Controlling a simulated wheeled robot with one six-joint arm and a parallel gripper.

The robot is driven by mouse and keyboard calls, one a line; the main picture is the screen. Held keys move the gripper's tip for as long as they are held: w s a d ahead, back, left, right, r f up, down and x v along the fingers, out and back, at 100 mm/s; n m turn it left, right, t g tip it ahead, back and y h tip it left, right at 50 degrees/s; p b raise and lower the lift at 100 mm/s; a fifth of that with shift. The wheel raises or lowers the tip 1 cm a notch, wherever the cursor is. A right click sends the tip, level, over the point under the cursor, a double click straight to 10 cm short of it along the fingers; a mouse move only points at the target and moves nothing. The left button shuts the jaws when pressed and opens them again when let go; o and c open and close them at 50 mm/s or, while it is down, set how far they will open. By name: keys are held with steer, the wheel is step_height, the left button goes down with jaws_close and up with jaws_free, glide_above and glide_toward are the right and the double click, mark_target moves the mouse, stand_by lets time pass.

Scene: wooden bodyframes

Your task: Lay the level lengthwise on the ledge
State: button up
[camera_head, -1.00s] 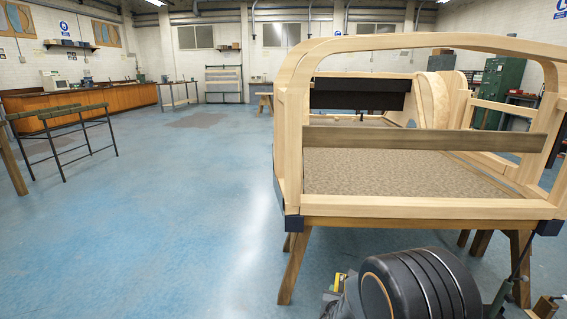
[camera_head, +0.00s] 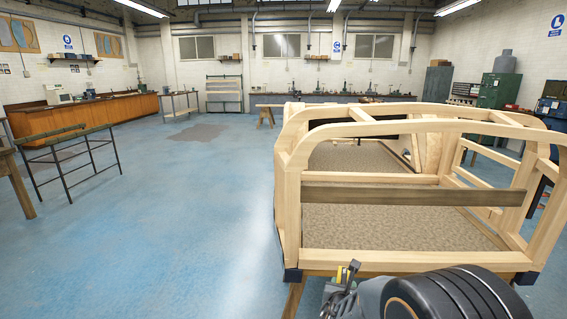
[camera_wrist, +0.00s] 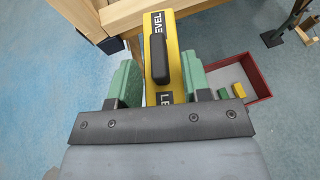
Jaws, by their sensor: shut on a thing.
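The yellow level (camera_wrist: 170,33), with dark lettered labels and a black part on top, lies between the green fingers of my gripper (camera_wrist: 160,84) in the wrist view. My gripper is shut on it, and the level points away from me toward a wooden beam at the top. In the head view my gripper (camera_head: 341,287) is at the bottom, in front of the wooden bodyframe (camera_head: 290,215), with only a little yellow showing. The bodyframe has a pale lower front rail (camera_head: 400,261) and a grey-brown crossboard (camera_head: 410,196) above it. I cannot tell which part is the ledge.
A red tray (camera_wrist: 264,90) with green and yellow blocks is below right in the wrist view. A metal trestle (camera_head: 70,155) stands at the left, and a long wooden bench (camera_head: 90,114) along the back left. The blue floor between is clear.

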step_height(320, 180, up, 7)
steer(key=p, duration=0.4)
steer(key=shift+f, duration=0.1)
